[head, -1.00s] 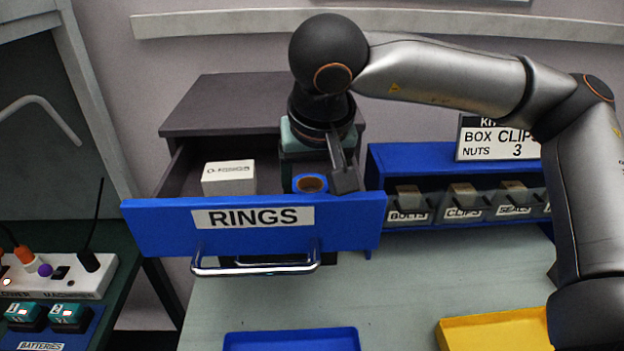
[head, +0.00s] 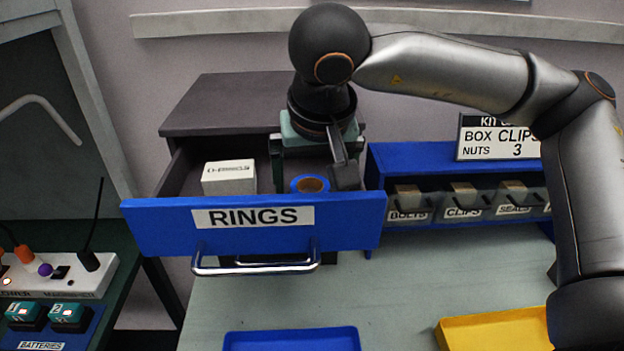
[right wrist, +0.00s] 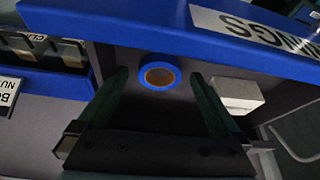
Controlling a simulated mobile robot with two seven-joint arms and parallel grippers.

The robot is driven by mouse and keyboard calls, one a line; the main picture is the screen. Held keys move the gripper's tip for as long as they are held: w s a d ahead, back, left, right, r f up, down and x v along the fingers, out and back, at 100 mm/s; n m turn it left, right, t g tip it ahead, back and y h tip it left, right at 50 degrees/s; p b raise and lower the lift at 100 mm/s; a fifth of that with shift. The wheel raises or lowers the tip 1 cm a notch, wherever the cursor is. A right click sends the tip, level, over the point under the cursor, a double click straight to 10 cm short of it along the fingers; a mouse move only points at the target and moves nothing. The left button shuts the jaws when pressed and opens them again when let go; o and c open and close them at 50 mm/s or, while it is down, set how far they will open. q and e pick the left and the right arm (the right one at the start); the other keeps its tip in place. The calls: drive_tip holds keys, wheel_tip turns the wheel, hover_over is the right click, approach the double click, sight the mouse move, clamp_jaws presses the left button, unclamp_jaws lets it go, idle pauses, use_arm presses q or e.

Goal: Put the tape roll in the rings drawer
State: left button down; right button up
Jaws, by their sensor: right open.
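The blue tape roll (head: 310,184) with a tan core lies inside the open rings drawer (head: 150,228), near the right end behind its blue front. It also shows in the right wrist view (right wrist: 159,76), beyond the fingertips. My right gripper (head: 310,165) is open above the drawer and apart from the roll. In the right wrist view its two fingers (right wrist: 160,82) stand spread on either side of the roll, with nothing between them. A white box (head: 229,178) sits in the drawer to the left of the roll. My left gripper is not in view.
A blue rack with labelled bins (head: 461,201) stands right of the drawer. A blue tray (head: 290,340) and a yellow tray (head: 495,333) lie in front on the table (head: 400,290). A side bench with a power strip (head: 60,275) is at the left.

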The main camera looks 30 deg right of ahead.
drive_tip(key=v, duration=1.1)
drive_tip(key=shift+r, duration=0.15)
idle(0.8)
